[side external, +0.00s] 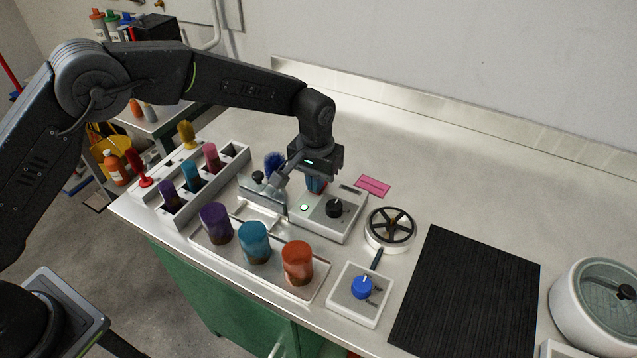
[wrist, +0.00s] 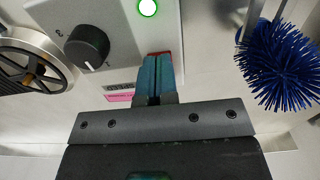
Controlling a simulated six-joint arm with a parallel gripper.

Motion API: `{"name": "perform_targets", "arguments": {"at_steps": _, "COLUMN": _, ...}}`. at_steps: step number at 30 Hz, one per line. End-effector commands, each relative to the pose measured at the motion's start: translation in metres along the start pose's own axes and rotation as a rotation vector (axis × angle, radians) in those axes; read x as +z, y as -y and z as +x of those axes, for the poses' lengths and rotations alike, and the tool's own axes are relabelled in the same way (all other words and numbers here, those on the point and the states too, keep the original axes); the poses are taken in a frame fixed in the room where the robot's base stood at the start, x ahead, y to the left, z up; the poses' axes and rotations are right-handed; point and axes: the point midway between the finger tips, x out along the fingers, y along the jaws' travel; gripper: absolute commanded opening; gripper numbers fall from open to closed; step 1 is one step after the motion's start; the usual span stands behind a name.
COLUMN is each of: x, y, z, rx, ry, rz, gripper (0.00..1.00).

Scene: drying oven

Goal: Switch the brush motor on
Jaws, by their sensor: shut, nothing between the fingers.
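The brush motor's light grey box (side external: 324,222) stands on the bench, with a black knob (side external: 334,208) and a lit green lamp (side external: 304,208) on its top. The wrist view also shows the box (wrist: 115,18), the knob (wrist: 87,46) and the glowing lamp (wrist: 148,8). The blue bristle brush (side external: 274,162) is beside the box, and it shows at the right of the wrist view (wrist: 282,62). My gripper (side external: 316,187) is shut and empty, its teal fingertips at the box's back edge. A sliver of red (wrist: 158,53) shows at the tips, mostly hidden; contact cannot be told.
A tray (side external: 318,292) with purple, teal and orange jars lies in front. A rack (side external: 232,160) of coloured handles is left. A spoked wheel (side external: 390,229), a blue-knob box (side external: 345,302) and a black mat (side external: 470,290) are right.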

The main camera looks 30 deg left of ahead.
Motion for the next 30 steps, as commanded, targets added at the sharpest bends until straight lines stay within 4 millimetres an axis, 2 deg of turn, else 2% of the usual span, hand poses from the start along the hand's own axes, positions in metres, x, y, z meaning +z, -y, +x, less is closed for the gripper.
{"name": "perform_targets", "arguments": {"at_steps": 5, "x": 0.0, "y": 0.0, "z": -0.002, "rx": -0.001, "ry": 0.0, "rz": 0.0, "gripper": 0.0}}
{"name": "perform_targets", "arguments": {"at_steps": 30, "x": 0.0, "y": 0.0, "z": -0.066, "rx": 0.0, "ry": -0.001, "rz": 0.0, "gripper": 0.0}}
